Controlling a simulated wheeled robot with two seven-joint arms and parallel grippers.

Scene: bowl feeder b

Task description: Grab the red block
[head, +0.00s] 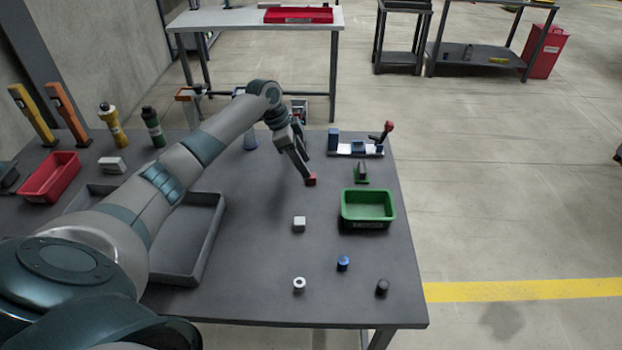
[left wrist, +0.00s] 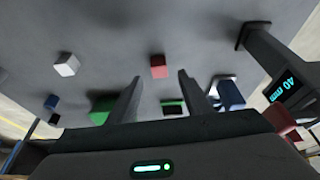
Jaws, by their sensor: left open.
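The red block (head: 311,179) stands on the dark table below my left gripper in the head view. My left gripper (head: 304,172) reaches over the table with its fingers pointing down, its tips close to the block. In the left wrist view the red block (left wrist: 158,66) shows beyond and between the two open fingers of my left gripper (left wrist: 159,78). A gap shows on both sides of the block there, and nothing is held. Whether the tips are level with the block is hard to tell. My right gripper is not in view.
A white block (head: 299,223), a white ring-shaped part (head: 299,285), a blue part (head: 343,263) and a black part (head: 382,287) stand nearer. A green bin (head: 368,207) is to the right. A device with a red-topped lever (head: 386,133) stands behind. Table is clear around the red block's front.

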